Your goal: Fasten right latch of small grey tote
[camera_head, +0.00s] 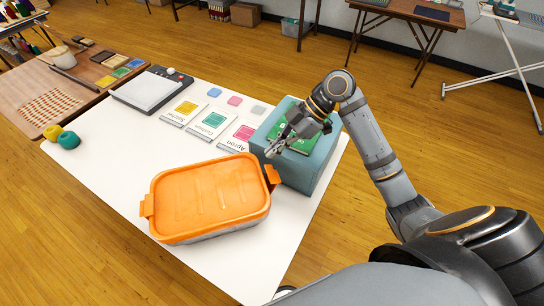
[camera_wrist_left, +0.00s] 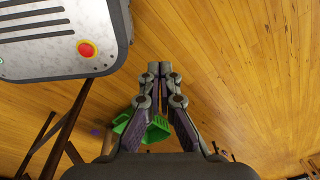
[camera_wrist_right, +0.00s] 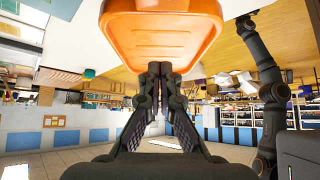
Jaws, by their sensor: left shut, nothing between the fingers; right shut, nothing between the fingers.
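The small grey tote (camera_head: 225,232) stands on the white table with an orange lid (camera_head: 210,195) over it; only a strip of its grey body shows. Its right latch (camera_head: 272,175) is an orange tab sticking out from the lid's right end, apart from the tote wall as far as I can tell. The left latch (camera_head: 147,206) is at the other end. My right gripper (camera_head: 273,150) is shut and empty, just behind the right latch; touching is not clear. In the right wrist view the lid (camera_wrist_right: 160,28) lies beyond its fingertips (camera_wrist_right: 160,70). My left gripper (camera_wrist_left: 160,68) is shut and empty over the floor.
A blue-grey box (camera_head: 300,170) with green packets (camera_head: 303,146) on top stands close right of the tote, under my right arm. Labelled cards (camera_head: 213,121) and a scale (camera_head: 152,90) lie behind. The front left of the white table (camera_head: 120,190) is clear.

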